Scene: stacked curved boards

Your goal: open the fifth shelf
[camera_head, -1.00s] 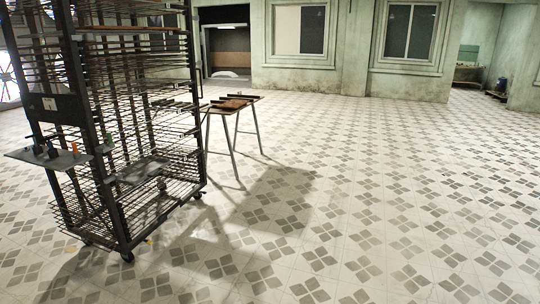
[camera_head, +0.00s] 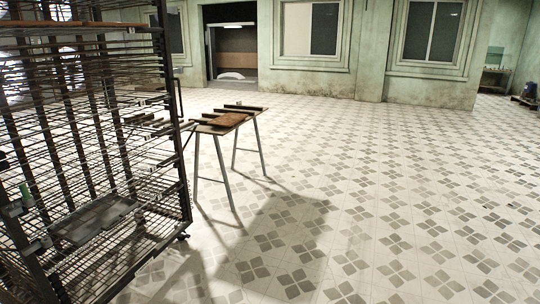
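A tall dark metal rack (camera_head: 183,135) on casters stands at the left of the head view. It has many thin wire shelves stacked closely from top to bottom. Its top and left parts are cut off by the picture edge. I cannot single out the fifth shelf for certain. A flat grey plate (camera_head: 92,219) lies on a lower wire shelf. Neither of my grippers shows in the view.
A small trestle table (camera_head: 228,122) with brown boards on top stands just right of the rack. The tiled floor (camera_head: 390,200) is clear in the middle and right. Green walls with windows and a doorway (camera_head: 231,42) lie at the back.

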